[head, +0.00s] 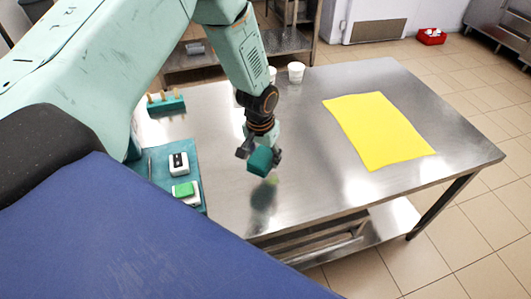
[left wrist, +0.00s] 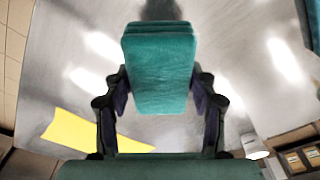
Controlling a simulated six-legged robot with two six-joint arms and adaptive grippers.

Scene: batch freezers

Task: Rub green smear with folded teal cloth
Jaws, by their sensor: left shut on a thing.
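My left gripper (head: 259,155) is shut on the folded teal cloth (head: 260,162), one finger on each side. The cloth also shows between the fingers in the left wrist view (left wrist: 160,70). It appears to be a little above the steel table (head: 222,130), with a dark reflection below it. A small green smear (head: 271,180) shows on the steel just below the cloth, partly hidden by it. I cannot make out the smear in the left wrist view. My right gripper is not in view.
A yellow sheet (head: 378,130) lies on the right of the table. A teal mat (head: 163,168) at the left holds a white block (head: 178,164) and a green-and-white block (head: 187,191). A teal peg holder (head: 165,104) and a white cup (head: 296,72) stand farther back.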

